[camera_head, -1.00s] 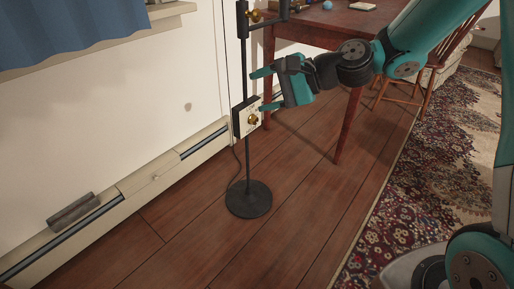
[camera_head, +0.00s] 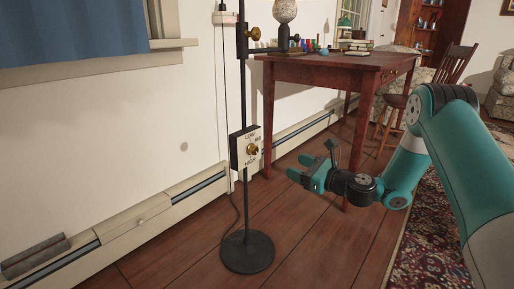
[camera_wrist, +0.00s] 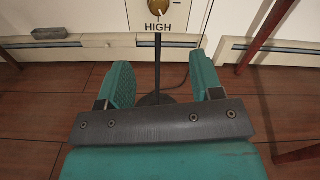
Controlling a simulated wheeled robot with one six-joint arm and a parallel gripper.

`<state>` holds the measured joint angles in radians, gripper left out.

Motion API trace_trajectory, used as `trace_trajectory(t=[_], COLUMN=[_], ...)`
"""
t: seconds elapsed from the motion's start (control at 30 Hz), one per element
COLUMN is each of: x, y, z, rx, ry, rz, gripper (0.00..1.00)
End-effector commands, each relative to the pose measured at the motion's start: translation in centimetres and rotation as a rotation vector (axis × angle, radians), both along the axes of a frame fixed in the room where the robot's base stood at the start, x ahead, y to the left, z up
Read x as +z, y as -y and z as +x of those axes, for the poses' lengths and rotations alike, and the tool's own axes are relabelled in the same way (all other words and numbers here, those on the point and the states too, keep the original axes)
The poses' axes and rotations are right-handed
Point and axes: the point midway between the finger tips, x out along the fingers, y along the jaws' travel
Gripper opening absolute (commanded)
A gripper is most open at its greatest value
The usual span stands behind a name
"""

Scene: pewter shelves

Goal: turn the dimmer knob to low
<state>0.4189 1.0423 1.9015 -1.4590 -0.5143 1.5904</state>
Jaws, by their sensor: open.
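The dimmer knob (camera_head: 252,150) is a brass knob on a white plate of a dark box (camera_head: 234,152), fixed to a thin upright stand with a round black base (camera_head: 247,252). In the wrist view the knob (camera_wrist: 158,9) shows at the top edge, above the word HIGH on the plate (camera_wrist: 182,22).
A second brass knob (camera_head: 254,34) is on a clamp higher on the stand. A wooden table (camera_head: 310,71) with small things stands behind to the right. A baseboard heater (camera_head: 142,222) runs along the wall. The floor (camera_head: 175,270) around the base is clear.

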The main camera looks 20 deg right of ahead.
Motion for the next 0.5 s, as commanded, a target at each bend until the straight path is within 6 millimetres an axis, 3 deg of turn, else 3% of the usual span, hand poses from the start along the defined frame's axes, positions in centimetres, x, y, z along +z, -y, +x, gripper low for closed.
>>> trace_trajectory(t=[0.03, 0.4, 0.5], x=[0.8, 0.8, -0.3], y=[-0.4, -2.6, -4.1], z=[0.3, 3.2, 5.1], rx=[0.003, 0.005, 0.007], ry=[-0.002, -0.001, 0.006], rz=[0.0, -0.002, -0.006], gripper=[0.6, 0.6, 0.6])
